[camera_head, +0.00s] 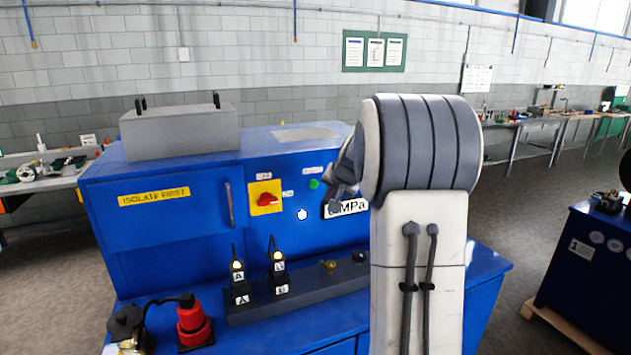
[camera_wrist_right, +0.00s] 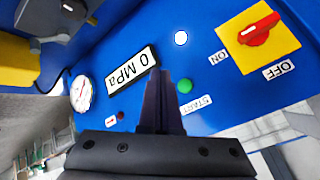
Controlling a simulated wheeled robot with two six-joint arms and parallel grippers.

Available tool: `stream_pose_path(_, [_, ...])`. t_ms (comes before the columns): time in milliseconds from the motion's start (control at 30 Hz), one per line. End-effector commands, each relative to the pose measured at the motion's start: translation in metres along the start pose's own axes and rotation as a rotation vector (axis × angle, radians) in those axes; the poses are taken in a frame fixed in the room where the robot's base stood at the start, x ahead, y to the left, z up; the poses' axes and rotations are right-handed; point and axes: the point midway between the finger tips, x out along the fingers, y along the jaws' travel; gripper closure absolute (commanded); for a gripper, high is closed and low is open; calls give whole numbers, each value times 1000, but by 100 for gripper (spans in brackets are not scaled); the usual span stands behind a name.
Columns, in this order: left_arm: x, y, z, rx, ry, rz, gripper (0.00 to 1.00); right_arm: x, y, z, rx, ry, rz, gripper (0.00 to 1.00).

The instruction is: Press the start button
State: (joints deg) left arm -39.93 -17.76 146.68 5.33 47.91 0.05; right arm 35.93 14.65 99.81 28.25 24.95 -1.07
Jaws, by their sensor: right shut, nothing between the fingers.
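The green start button (camera_head: 313,184) is on the blue machine's front panel, left of my gripper in the head view. In the right wrist view the green button (camera_wrist_right: 184,86) sits beside a START label (camera_wrist_right: 193,104), just right of my fingertips. My right gripper (camera_head: 334,204) is shut and empty in front of the panel; its fingers (camera_wrist_right: 160,76) point at the panel between the button and the 0 MPa display (camera_wrist_right: 130,70). A gap shows sideways between fingers and button; I cannot tell their distance from the panel. My left gripper is not in view.
A red rotary switch on a yellow plate (camera_head: 265,187) is left of the button. A white lamp (camera_head: 302,214), a gauge (camera_wrist_right: 81,93) and a small red button (camera_wrist_right: 120,115) are also on the panel. Plugs marked A and B (camera_head: 279,281) stand on the ledge below.

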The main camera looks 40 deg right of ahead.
Motion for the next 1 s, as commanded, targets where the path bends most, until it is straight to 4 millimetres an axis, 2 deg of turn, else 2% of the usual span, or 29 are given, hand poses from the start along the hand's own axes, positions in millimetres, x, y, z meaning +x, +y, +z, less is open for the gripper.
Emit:
stream_pose_path(33, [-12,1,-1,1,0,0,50,2,-7,-7,-2,-3,0,100])
stream_pose_path(100, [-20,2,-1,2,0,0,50,9,-12,-12,-2,-4,0,100])
stream_pose_path(400, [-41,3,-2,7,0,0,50,34,-28,-28,-2,-2,0,100])
stream_pose_path(633, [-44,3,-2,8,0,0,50,41,-31,-30,-1,0,0,100])
stream_pose_path(1000, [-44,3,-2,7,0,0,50,41,-30,-30,-1,0,0,100])
